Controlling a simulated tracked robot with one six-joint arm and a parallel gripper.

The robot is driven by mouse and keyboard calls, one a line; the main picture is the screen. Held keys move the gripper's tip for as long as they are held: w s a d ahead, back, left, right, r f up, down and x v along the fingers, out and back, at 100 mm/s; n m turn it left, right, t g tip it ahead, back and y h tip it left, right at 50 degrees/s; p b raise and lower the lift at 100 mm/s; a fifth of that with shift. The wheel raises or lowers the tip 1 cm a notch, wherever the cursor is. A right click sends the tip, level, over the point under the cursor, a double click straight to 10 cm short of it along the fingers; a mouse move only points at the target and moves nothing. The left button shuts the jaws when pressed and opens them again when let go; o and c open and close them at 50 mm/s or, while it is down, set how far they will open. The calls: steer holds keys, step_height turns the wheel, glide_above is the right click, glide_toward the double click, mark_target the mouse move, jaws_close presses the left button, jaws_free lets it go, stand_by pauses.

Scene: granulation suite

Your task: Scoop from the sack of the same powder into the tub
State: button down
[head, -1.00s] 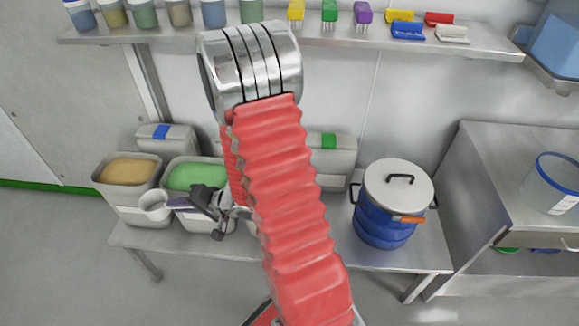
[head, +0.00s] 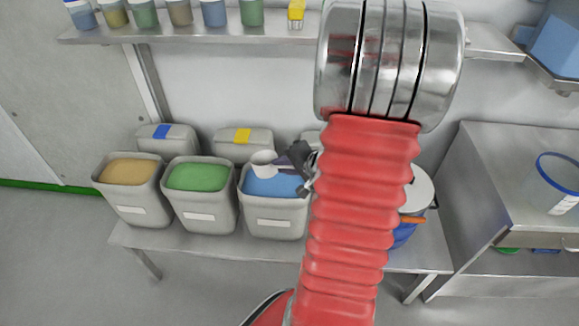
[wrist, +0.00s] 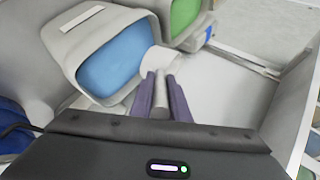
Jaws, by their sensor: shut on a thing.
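My gripper (head: 284,162) is shut on the handle of a white scoop (head: 263,158), with its dark purple fingers on either side of the handle. In the wrist view the scoop (wrist: 158,61) shows at the rim of the grey bin of blue powder (head: 273,222). In the head view its cup overlaps that bin's back left edge; its exact height is unclear. Bins of green powder (head: 200,212) and tan powder (head: 138,211) stand to the left. A clear tub with a blue rim (head: 558,172) stands on the steel table at the right.
Grey lids with a blue tag (head: 168,133) and a yellow tag (head: 243,136) stand behind the bins. A blue pot (head: 404,235) is partly hidden by my arm. A shelf (head: 210,34) above holds coloured jars and a yellow brush. The right table (head: 508,195) has bare space.

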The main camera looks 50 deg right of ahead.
steer(key=shift+s+d+r+m+h, duration=0.15)
steer(key=shift+s+d, duration=0.35)
steer(key=shift+s, duration=0.05)
steer(key=shift+s+d+r+m+h, duration=0.1)
steer(key=shift+s+d+m+h, duration=0.05)
steer(key=shift+s+d, duration=0.35)
steer(key=shift+f, duration=0.2)
steer(key=shift+w+f+g, duration=0.65)
steer(key=shift+f+g, duration=0.35)
steer(key=shift+f, duration=5.45)
step_height(320, 180, up, 12)
steer(key=s+t, duration=0.1)
steer(key=t, duration=0.2)
steer(key=shift+s+t, duration=0.15)
steer(key=shift+t, duration=0.15)
